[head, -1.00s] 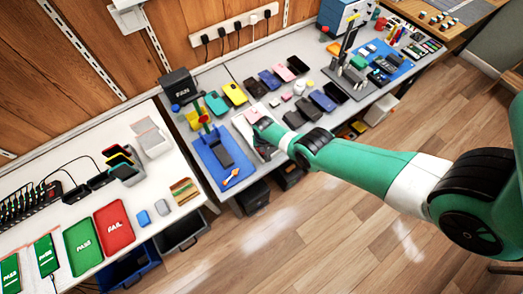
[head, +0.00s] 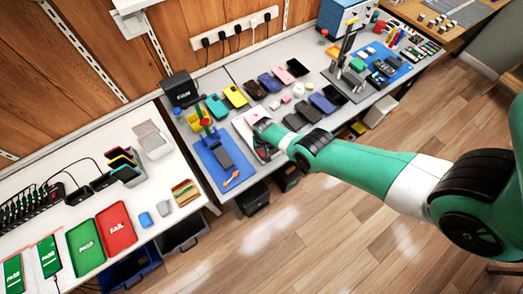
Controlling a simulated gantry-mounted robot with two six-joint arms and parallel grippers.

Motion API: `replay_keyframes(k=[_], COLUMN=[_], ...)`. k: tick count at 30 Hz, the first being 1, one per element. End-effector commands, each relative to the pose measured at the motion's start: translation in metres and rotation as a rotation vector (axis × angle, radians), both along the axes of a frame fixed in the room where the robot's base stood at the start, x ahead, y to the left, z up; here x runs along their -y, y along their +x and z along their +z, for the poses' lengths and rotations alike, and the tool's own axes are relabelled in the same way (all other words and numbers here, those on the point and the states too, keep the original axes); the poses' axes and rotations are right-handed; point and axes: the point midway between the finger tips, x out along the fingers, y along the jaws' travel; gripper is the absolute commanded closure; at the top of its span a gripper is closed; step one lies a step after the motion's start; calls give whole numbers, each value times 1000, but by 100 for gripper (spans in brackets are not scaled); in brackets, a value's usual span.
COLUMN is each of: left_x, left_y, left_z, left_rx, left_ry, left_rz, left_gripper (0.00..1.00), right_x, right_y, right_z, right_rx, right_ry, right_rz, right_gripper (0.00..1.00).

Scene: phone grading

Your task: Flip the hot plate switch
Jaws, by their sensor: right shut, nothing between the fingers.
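The hot plate appears to be the pale, flat device (head: 240,123) on the middle of the long grey bench in the head view. My right arm reaches over it from the right. My right gripper (head: 262,126) is low over the device's right part, fingers shut and empty. The gripper and forearm hide part of the device. I cannot make out the switch, or whether the fingertips touch anything. My left gripper is not in view.
Left of the device is a blue mat (head: 211,165) with a dark phone. Several phones lie behind and to the right. A black bin (head: 181,88) stands at the back left. A white table with a green PASS tray (head: 83,246) and red FAIL tray (head: 115,226) is at the left.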

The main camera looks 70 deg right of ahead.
Motion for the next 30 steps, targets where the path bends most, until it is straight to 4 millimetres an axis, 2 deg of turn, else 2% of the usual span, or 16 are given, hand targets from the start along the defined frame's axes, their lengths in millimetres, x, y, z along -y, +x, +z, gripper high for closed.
replay_keyframes(k=[1,13,30], left_x=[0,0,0], left_y=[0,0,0], left_z=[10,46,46], left_rx=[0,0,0], left_ry=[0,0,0], left_rz=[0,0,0], left_gripper=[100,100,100], right_x=[0,0,0], right_y=[0,0,0], right_z=[10,46,46], right_rx=[0,0,0], right_ry=[0,0,0], right_rz=[0,0,0], right_gripper=[100,100,100])
